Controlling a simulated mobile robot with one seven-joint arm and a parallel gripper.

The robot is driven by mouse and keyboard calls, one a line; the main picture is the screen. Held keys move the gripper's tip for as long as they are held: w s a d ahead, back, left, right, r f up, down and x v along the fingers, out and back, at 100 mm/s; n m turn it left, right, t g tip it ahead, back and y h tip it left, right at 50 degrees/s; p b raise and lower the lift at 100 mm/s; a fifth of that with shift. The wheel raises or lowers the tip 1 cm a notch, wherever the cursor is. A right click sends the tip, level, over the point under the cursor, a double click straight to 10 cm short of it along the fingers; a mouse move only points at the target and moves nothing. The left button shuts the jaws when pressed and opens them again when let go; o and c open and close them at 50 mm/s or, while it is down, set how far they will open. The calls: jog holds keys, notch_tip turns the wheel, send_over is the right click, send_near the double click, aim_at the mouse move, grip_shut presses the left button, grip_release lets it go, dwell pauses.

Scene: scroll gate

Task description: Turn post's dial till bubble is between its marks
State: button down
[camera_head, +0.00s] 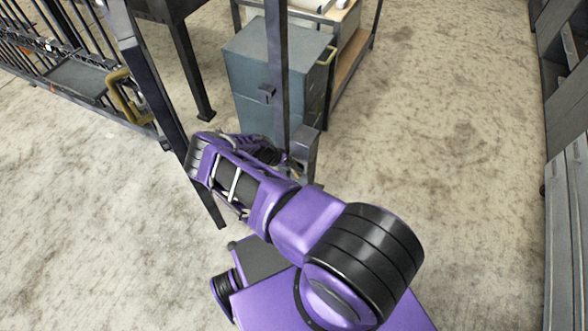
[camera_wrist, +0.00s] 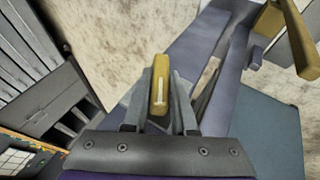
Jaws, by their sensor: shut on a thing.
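A dark upright post (camera_head: 277,75) stands in the middle of the head view, with a box-like part (camera_head: 304,150) low on it. My gripper (camera_wrist: 160,108) is shut on a brass-coloured bar with a white line, which I take to be the dial's handle (camera_wrist: 160,82). The bar sticks up between the two fingers in the wrist view. In the head view my gripper is at the low part of the post, and my own wrist hides most of the contact. I cannot make out the bubble or its marks in either view.
A blue-grey cabinet (camera_head: 250,75) stands close behind the post, with a workbench (camera_head: 347,55) beside it. A second dark post (camera_head: 152,85) and a barred gate (camera_head: 80,65) with a brass handle (camera_head: 120,98) are at left. Grey slatted furniture (camera_head: 568,190) lines the right. The floor between is clear.

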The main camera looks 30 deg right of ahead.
jog(key=shift+s+d+r+t+y+p, duration=0.1)
jog(key=shift+s+r+t+y+p, duration=0.1)
jog(key=shift+t+y+p, duration=0.55)
jog(key=shift+f+m+t+y+p, duration=0.1)
jog(key=shift+m+t+y+p, duration=0.5)
jog(key=shift+p, duration=0.45)
jog(key=shift+t, duration=0.25)
jog(key=shift+f, duration=0.1)
jog(key=c, duration=0.7)
grip_release()
